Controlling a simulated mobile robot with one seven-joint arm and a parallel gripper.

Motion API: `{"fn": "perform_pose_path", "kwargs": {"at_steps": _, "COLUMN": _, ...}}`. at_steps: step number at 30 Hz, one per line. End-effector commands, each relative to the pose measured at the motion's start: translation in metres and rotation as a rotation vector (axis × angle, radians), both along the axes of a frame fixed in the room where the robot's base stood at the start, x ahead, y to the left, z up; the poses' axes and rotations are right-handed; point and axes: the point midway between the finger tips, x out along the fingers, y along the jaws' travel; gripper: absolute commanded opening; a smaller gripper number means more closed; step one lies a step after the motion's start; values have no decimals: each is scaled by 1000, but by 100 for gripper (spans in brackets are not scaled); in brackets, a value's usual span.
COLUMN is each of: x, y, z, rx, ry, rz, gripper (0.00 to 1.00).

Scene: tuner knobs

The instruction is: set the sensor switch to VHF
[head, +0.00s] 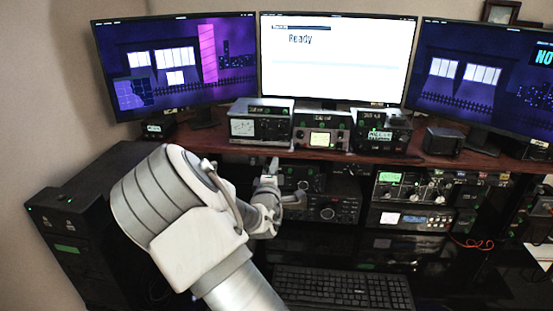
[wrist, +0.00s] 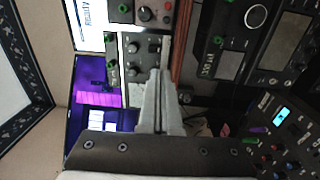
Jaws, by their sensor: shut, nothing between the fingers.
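My gripper (head: 273,167) is in the middle of the head view, in front of the radio shelf's edge. In the wrist view its two grey fingers (wrist: 160,75) are together and hold nothing. Their tips lie in front of or close to a grey panel with several black knobs (wrist: 134,66); I cannot tell whether they touch it. The sensor switch and its VHF mark cannot be made out, as the lettering is too small. Three radio units stand on the shelf: a left one (head: 261,127), a middle one (head: 320,138) and a right one (head: 381,136).
The wooden shelf (head: 455,160) runs under three monitors; the middle monitor (head: 335,65) reads "Ready". More radio units (head: 412,190) sit below it on the right. A keyboard (head: 343,289) lies at the front. A black cabinet (head: 70,260) stands at the left.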

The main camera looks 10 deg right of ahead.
Motion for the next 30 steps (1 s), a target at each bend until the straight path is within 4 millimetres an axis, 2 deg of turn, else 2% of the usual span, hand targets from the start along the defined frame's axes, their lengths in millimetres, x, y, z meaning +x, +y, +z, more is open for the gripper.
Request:
{"fn": "perform_pose_path", "kwargs": {"at_steps": 3, "x": -16, "y": 6, "z": -2, "rx": 0, "ry": 0, "rz": 1, "gripper": 0}}
{"fn": "perform_pose_path", "kwargs": {"at_steps": 7, "x": -26, "y": 8, "z": -2, "rx": 0, "ry": 0, "rz": -1, "gripper": 0}}
{"fn": "perform_pose_path", "kwargs": {"at_steps": 22, "x": -30, "y": 7, "z": -3, "rx": 26, "ry": 10, "rz": -5, "gripper": 0}}
{"fn": "perform_pose_path", "kwargs": {"at_steps": 26, "x": -35, "y": -4, "z": -8, "rx": 160, "ry": 61, "rz": -26, "gripper": 0}}
{"fn": "perform_pose_path", "kwargs": {"at_steps": 30, "x": -48, "y": -15, "z": -16, "rx": 418, "ry": 153, "rz": -57, "gripper": 0}}
